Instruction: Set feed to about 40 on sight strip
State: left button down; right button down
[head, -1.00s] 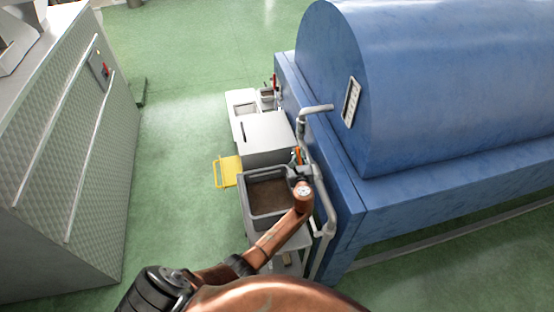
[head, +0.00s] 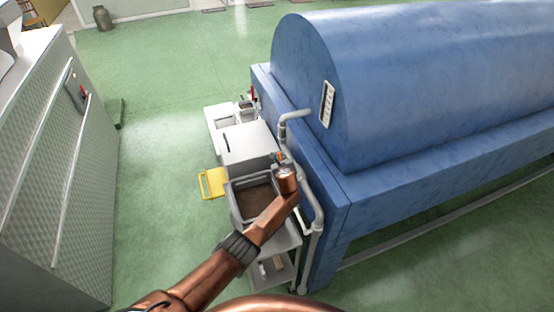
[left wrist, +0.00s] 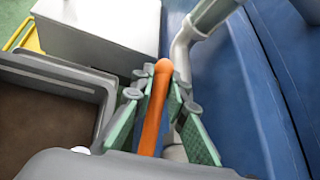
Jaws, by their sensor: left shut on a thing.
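The orange lever (left wrist: 154,112) stands between the green-padded fingers of my left gripper (left wrist: 160,100) in the left wrist view. The gripper is shut on it, and its rounded top sticks out past the fingers. In the head view only a bit of orange (head: 280,157) shows, beyond my copper-coloured wrist, which hides most of the gripper. The sight strip (head: 327,104) is a pale upright plate with dark marks on the blue tank's (head: 400,90) end. Its reading is too small to make out. My right gripper is not in view.
A grey pipe (head: 314,200) runs beside the lever along the blue machine; it also shows in the wrist view (left wrist: 183,50). A grey bin (head: 238,205) with brown contents and a white box (head: 248,143) stand close by. Green floor (head: 165,150) is open to the left.

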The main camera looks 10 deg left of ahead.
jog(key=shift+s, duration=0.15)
pick_arm(q)
jog(key=c, duration=2)
grip_release()
jog(key=shift+f, duration=0.1)
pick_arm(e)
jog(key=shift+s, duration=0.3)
pick_arm(q)
jog(key=shift+s+d+r, duration=0.25)
jog(key=shift+s+r, duration=0.05)
jog(key=shift+s, duration=0.15)
jog(key=v, duration=1.1)
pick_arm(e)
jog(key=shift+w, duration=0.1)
